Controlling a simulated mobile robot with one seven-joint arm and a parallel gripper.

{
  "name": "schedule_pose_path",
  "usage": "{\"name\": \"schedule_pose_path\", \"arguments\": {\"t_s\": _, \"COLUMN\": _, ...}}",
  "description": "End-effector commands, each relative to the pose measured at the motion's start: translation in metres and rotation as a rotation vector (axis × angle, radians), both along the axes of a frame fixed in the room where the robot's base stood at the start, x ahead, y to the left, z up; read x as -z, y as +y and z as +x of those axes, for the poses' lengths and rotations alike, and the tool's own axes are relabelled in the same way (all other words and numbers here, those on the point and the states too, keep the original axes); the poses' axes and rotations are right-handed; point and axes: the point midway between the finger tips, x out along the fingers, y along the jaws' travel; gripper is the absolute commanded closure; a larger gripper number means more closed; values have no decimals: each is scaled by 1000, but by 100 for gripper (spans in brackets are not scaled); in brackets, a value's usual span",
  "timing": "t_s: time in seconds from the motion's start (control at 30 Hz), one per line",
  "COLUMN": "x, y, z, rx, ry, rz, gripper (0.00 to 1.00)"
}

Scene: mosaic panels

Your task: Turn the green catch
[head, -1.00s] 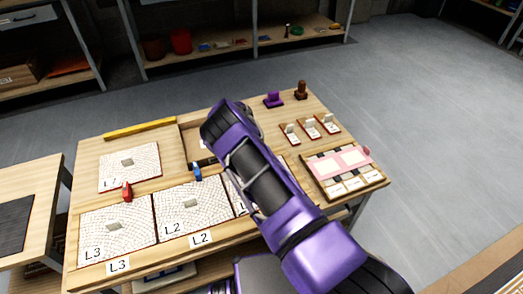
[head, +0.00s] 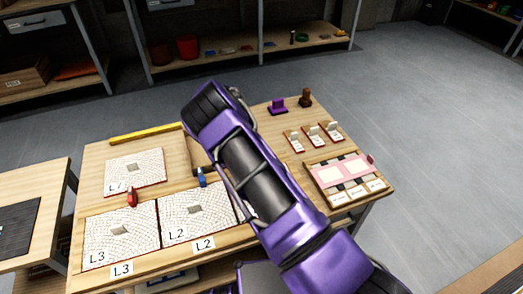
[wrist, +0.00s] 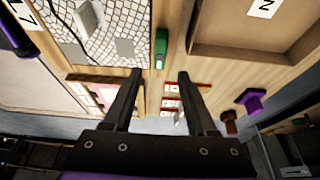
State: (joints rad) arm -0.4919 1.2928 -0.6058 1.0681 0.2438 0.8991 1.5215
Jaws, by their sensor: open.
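The green catch (wrist: 161,48) shows in the wrist view, upright in the picture on a wooden strip beside a mosaic panel (wrist: 105,18). My gripper (wrist: 162,74) is open and empty, its two dark fingers either side of the catch's line. The catch appears just beyond the fingertips; I cannot tell the exact gap. In the head view my purple arm hides the catch and the gripper. A red catch (head: 132,198) and a blue catch (head: 202,178) stand beside the mosaic panels on the table.
An empty wooden tray (wrist: 225,52) lies right of the green catch in the wrist view. In the head view, a purple object (head: 278,107), a brown stamp-like object (head: 305,97) and a pink board (head: 343,172) are at the table's right. A yellow bar (head: 146,133) lies at the back.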

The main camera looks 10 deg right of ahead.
Motion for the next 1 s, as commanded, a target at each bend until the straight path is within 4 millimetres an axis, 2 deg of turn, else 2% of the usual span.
{"name": "schedule_pose_path", "arguments": {"t_s": 0.03, "x": -13, "y": 5, "z": 0, "rx": -2, "ry": -3, "rz": 2, "gripper": 43}}
{"name": "schedule_pose_path", "arguments": {"t_s": 0.1, "x": -27, "y": 11, "z": -2, "rx": -1, "ry": -2, "rz": 1, "gripper": 43}}
{"name": "schedule_pose_path", "arguments": {"t_s": 0.3, "x": -53, "y": 21, "z": -4, "rx": 1, "ry": -1, "rz": 0, "gripper": 43}}
{"name": "schedule_pose_path", "arguments": {"t_s": 0.5, "x": -61, "y": 25, "z": -5, "rx": 1, "ry": 0, "rz": 0, "gripper": 43}}
{"name": "schedule_pose_path", "arguments": {"t_s": 0.9, "x": -61, "y": 25, "z": -5, "rx": 1, "ry": 0, "rz": 0, "gripper": 43}}
{"name": "schedule_pose_path", "arguments": {"t_s": 1.0, "x": -69, "y": 29, "z": 0, "rx": -5, "ry": -21, "rz": 7, "gripper": 43}}
